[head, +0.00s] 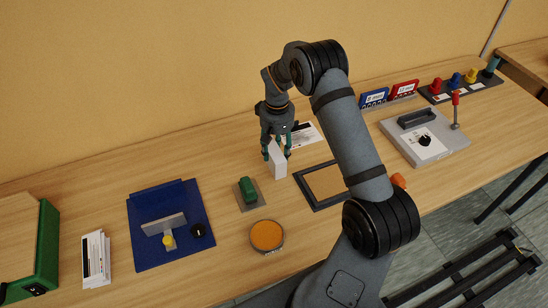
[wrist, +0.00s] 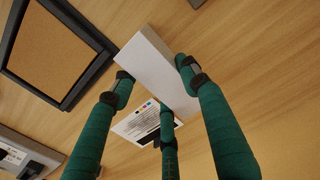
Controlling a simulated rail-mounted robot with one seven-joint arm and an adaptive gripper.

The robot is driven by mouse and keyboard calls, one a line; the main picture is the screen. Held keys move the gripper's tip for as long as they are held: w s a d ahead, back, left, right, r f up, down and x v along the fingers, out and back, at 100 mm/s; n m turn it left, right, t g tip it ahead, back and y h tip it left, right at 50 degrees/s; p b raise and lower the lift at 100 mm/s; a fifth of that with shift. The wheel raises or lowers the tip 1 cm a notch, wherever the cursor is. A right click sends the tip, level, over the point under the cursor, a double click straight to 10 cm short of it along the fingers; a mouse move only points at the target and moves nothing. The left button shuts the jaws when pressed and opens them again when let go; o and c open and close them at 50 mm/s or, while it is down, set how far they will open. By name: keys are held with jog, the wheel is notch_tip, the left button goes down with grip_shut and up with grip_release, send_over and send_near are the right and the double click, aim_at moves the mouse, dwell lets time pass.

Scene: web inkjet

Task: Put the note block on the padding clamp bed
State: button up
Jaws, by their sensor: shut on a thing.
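The note block is a white block (head: 278,164) near the middle of the table in the head view. In the wrist view its white face (wrist: 158,72) shows between green fingers. My gripper (head: 277,152) points down and is shut on the block. I cannot tell whether the block's lower edge touches the table. A blue board with raised edges (head: 146,250), at the left in the head view, looks like the padding clamp bed. It carries a pale bar, a yellow knob and a black knob. The board is well to the left of my gripper.
A green block on a grey pad (head: 249,193) and an orange-topped round tin (head: 267,236) stand between block and blue board. A cork-filled black frame (head: 325,184) lies right of the block. A printed sheet (head: 303,135) lies behind. White cards (head: 96,259) stand left of the board.

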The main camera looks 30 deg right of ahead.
jog(key=shift+c, duration=0.7)
jog(key=shift+r, duration=0.2)
jog(key=shift+w+r, duration=0.1)
jog(key=shift+r, duration=0.1)
jog(key=r, duration=0.1)
jog(key=r+b, duration=0.2)
jog(key=shift+s+d+r, duration=0.25)
jog(key=shift+s, duration=0.1)
jog(key=s+d+r+m+b, duration=0.2)
jog(key=s+r+m, duration=0.1)
jog(key=s, duration=0.3)
jog(key=s+d+r+m+b, duration=0.1)
jog(key=s+d+r+m, duration=0.2)
jog(key=s, duration=0.3)
jog(key=s+a+r+n, duration=0.1)
jog(key=s+a+n, duration=0.1)
jog(key=a, duration=0.5)
jog(key=s+a+r+n, duration=0.1)
jog(key=s+a, duration=0.3)
jog(key=a, duration=0.4)
jog(key=s+a+r+n, duration=0.1)
jog(key=s+a+n, duration=0.2)
jog(key=a, duration=0.5)
jog(key=shift+r+n, duration=0.1)
jog(key=shift+n, duration=0.4)
